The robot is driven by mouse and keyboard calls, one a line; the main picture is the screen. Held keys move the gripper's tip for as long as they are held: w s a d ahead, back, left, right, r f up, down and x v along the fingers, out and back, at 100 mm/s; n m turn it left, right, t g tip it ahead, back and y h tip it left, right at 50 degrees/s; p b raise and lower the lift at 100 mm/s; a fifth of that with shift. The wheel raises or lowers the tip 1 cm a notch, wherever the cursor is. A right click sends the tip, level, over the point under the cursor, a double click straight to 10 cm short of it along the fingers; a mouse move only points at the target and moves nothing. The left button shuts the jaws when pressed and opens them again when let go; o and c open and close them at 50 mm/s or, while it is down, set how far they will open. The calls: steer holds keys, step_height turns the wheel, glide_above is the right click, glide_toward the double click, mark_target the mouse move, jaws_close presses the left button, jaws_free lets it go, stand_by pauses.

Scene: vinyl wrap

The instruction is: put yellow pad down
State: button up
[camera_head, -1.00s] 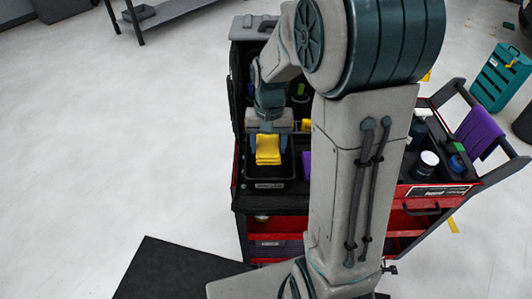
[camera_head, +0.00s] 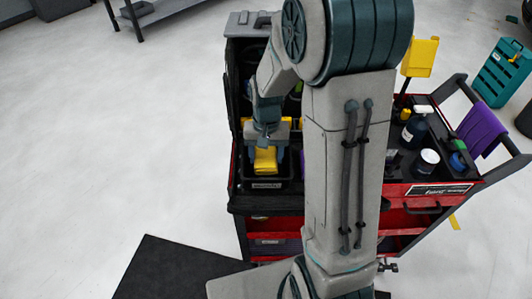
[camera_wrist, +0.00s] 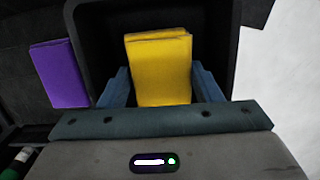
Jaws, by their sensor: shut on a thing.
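The yellow pad (camera_wrist: 160,68) is a folded yellow cloth-like block between the two blue-grey fingers of my gripper (camera_wrist: 160,90) in the wrist view. My gripper is shut on it. In the head view the yellow pad (camera_head: 265,160) shows below my gripper (camera_head: 266,152), over a black open bin (camera_head: 268,184) on the cart's left part. The wrist view shows the dark bin (camera_wrist: 85,45) around and beyond the pad. I cannot tell whether the pad touches the bin floor.
A purple pad (camera_wrist: 60,73) lies left of the bin in the wrist view. The red and black cart (camera_head: 440,190) carries a spray bottle (camera_head: 415,127) and a white-lidded jar (camera_head: 426,161) at right. My arm hides the cart's middle.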

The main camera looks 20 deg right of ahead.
mark_target(266, 154)
steer(key=o, duration=0.9)
steer(key=shift+s+a, duration=0.1)
steer(key=shift+r+p, duration=0.45)
steer(key=shift+r, duration=0.05)
step_height(266, 154, up, 11)
steer(key=w, duration=0.1)
steer(key=shift+s+r+n+t, duration=0.55)
steer(key=shift+s+t, duration=0.1)
steer(key=shift+s, duration=1.85)
steer(key=shift+s+r+n+t, duration=0.45)
steer(key=shift+s+n+t, duration=0.2)
steer(key=shift+s, duration=1.9)
steer(key=shift+s+r+n+t, duration=0.5)
steer(key=shift+s+t, duration=0.2)
steer(key=shift+s, duration=1.8)
